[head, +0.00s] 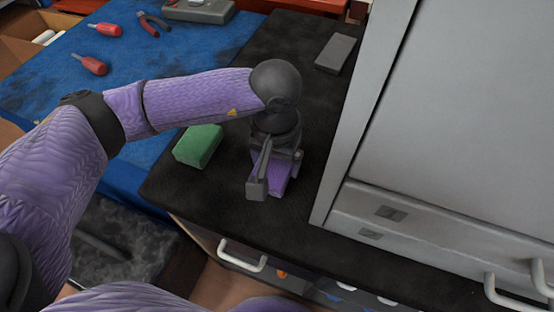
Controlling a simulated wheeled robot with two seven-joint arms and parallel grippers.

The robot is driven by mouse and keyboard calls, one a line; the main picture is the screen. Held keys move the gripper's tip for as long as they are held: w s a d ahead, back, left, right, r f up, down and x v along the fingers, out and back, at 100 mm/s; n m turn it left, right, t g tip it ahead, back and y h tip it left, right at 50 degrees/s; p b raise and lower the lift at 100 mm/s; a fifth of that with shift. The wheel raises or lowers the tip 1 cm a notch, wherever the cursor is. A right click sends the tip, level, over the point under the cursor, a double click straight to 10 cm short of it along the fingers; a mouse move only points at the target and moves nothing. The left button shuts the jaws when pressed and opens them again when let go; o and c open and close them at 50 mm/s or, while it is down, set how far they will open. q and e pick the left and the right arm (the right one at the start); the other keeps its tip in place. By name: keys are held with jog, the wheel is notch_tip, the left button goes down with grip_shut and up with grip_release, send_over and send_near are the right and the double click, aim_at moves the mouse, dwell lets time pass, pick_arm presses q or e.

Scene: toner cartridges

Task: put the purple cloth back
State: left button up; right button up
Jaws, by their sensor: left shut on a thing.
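The purple cloth (270,171) is a small folded block at the front part of the black counter. My left gripper (271,182) points down over it and is shut on it, with a finger on its near side. The arm and gripper hide part of the cloth. I cannot tell whether the cloth touches the counter or is held just above it. My right gripper is not in the head view.
A green block (199,146) sits left of the cloth on the black counter (215,190). A grey block (336,53) lies at the back. A large grey cabinet (430,215) stands on the right. Screwdrivers (92,65) and pliers (150,24) lie on the blue surface (50,90).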

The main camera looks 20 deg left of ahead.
aim_at(276, 160)
pick_arm(q)
jog(key=shift+f, duration=0.1)
jog(key=o, duration=0.9)
jog(key=shift+r, duration=0.3)
notch_tip(276, 160, up, 12)
jog(key=p, duration=0.4)
jog(key=shift+p, duration=0.35)
